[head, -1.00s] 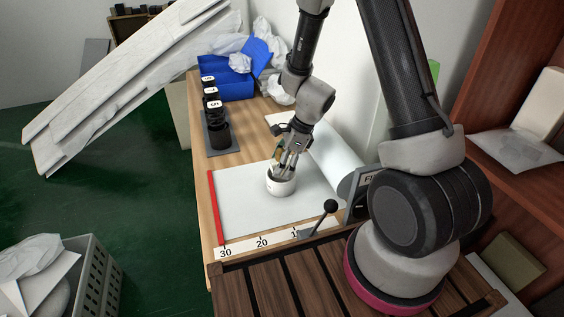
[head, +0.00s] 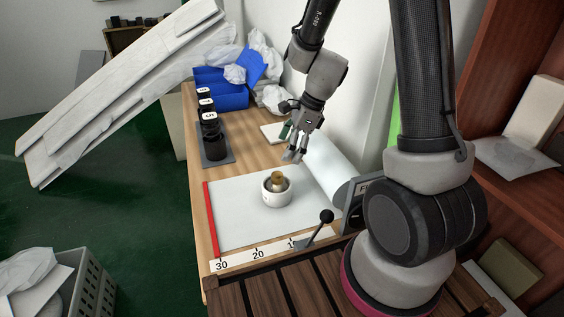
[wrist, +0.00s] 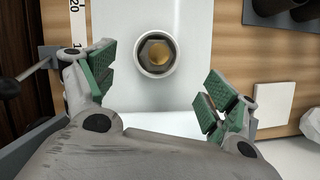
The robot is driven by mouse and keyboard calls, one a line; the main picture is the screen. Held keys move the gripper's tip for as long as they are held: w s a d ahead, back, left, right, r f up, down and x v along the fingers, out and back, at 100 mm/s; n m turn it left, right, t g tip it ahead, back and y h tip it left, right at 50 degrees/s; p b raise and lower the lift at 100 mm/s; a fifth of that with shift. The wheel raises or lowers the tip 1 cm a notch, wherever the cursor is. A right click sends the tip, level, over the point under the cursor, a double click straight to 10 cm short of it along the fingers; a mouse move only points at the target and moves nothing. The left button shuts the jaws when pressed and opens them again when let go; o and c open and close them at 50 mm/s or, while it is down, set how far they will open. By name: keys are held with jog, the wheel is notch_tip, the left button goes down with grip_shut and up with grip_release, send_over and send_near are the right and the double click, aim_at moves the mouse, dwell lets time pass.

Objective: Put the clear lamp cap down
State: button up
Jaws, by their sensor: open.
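A white round cup (head: 277,194) stands upright on the white sheet. A small amber-brown piece (head: 277,180) rises from its middle. In the wrist view the cup (wrist: 159,71) shows from above, with a dark hexagonal outline around an amber centre (wrist: 157,52). This may be the clear lamp cap; I cannot tell clear material from the cup's contents. My gripper (head: 293,156) is above and behind the cup, apart from it. Its green-padded fingers (wrist: 160,95) are wide apart with nothing between them.
A dark tray (head: 215,157) with black bottles bearing white numbered tops stands left of the gripper. Blue boxes (head: 222,98) and crumpled paper lie behind. A white square (head: 275,132) lies near the wall. A paper roll (head: 330,170) and a black-knobbed lever (head: 325,217) flank the sheet.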

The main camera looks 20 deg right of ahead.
jog(key=s+d+r+n+t+h, duration=0.1)
jog(key=s+d+r+n, duration=0.2)
jog(key=s+r+n, duration=0.4)
jog(key=s+d+r+n, duration=0.2)
jog(key=s+r+n, duration=0.15)
jog(key=r, duration=0.55)
jog(key=s+d+r+n+t+h, duration=0.1)
jog(key=s+d+r+n, duration=0.1)
jog(key=s+n, duration=0.3)
jog(key=s+d+r+n+t+h, duration=0.1)
jog(key=s+d+r+n+h, duration=0.1)
jog(key=s+d+r+n, duration=0.1)
jog(key=s+d+n, duration=0.1)
jog(key=s+n, duration=0.1)
jog(key=shift+s+r, duration=0.25)
jog(key=shift+s, duration=0.05)
jog(key=shift+n, duration=0.25)
